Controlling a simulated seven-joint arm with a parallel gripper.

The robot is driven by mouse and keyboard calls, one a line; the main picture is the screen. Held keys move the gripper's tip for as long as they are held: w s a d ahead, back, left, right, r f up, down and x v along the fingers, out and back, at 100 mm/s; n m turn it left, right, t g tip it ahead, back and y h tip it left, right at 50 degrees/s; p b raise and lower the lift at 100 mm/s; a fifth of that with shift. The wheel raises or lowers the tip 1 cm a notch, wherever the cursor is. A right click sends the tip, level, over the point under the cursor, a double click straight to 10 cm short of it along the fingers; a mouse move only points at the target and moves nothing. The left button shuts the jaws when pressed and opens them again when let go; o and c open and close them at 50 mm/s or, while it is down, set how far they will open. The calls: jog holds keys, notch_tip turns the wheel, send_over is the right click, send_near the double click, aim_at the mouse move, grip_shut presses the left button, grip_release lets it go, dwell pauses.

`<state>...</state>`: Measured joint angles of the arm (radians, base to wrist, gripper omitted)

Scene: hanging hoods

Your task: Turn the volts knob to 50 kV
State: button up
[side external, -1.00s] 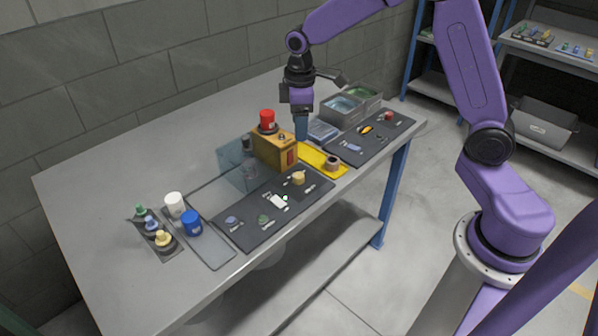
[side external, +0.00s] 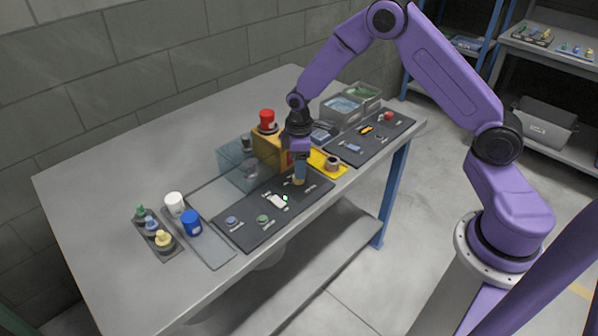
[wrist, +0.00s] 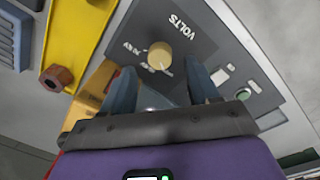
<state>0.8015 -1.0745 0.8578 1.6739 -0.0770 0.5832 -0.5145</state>
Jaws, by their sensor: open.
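The volts knob (wrist: 160,55) is a round tan knob on a dark panel (wrist: 205,35), beside the printed word VOLTS. Small scale markings sit around it; I cannot read its setting for sure. In the side view the knob is mostly hidden by my gripper (side external: 299,181), which points down over the panel (side external: 250,232). In the wrist view my gripper (wrist: 162,88) is open, with one blue finger on each side below the knob. The knob appears ahead of the gap between the fingertips. I cannot tell whether a finger touches it.
An orange box (side external: 268,150) with a red cap (side external: 267,118) stands close behind my gripper.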

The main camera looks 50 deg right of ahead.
jog(key=shift+f, duration=1.9)
jog(key=c, duration=1)
jog(key=shift+c, duration=0.2)
jog(key=shift+m, duration=0.3)
jog(key=m, duration=0.5)
jog(key=shift+w+m, duration=0.1)
jog(key=shift+m, duration=0.2)
jog(key=m, duration=0.5)
jog(key=shift+m+g, duration=0.3)
